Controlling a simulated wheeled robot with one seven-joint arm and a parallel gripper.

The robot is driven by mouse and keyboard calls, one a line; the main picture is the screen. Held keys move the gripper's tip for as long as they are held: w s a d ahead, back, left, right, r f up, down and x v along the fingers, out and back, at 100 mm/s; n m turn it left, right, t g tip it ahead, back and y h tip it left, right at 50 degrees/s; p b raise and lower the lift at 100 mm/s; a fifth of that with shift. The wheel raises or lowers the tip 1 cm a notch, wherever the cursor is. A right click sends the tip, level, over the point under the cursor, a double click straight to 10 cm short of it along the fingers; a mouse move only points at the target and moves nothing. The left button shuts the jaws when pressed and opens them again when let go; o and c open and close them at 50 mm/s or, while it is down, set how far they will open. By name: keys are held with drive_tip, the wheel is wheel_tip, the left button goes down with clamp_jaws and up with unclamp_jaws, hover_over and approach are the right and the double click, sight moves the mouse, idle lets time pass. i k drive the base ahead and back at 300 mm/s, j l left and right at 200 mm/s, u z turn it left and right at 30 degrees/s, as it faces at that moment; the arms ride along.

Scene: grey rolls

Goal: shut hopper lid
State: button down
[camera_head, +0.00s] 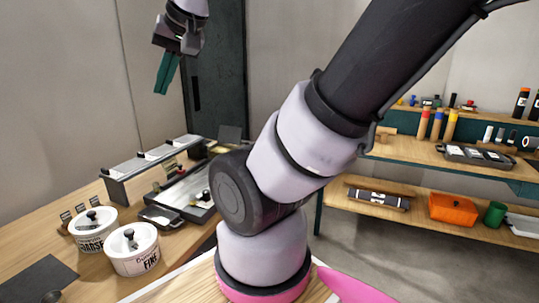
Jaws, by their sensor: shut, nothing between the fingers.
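My gripper (165,76) is at the upper left of the head view, high above the wooden bench. Its teal fingers point down and are shut with nothing between them. It is apart from everything on the bench. I cannot tell for certain which thing is the hopper or its lid. A small dark upright panel (230,133) stands at the back of the bench, behind a dark tray-like unit (180,192). My arm crosses the middle of the view and hides part of the bench's right side.
Two white lidded tubs (133,249) stand at the bench's front left, near a dark mat (38,281). A long grey rack (150,168) lies behind them.

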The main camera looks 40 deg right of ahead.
sight(227, 134)
drive_tip(key=i+j+z, duration=0.1)
drive_tip(key=z, duration=0.85)
drive_tip(key=i+l+z, duration=0.2)
drive_tip(key=i+l+u, duration=0.35)
drive_tip(key=l, duration=0.25)
drive_tip(key=i, duration=0.05)
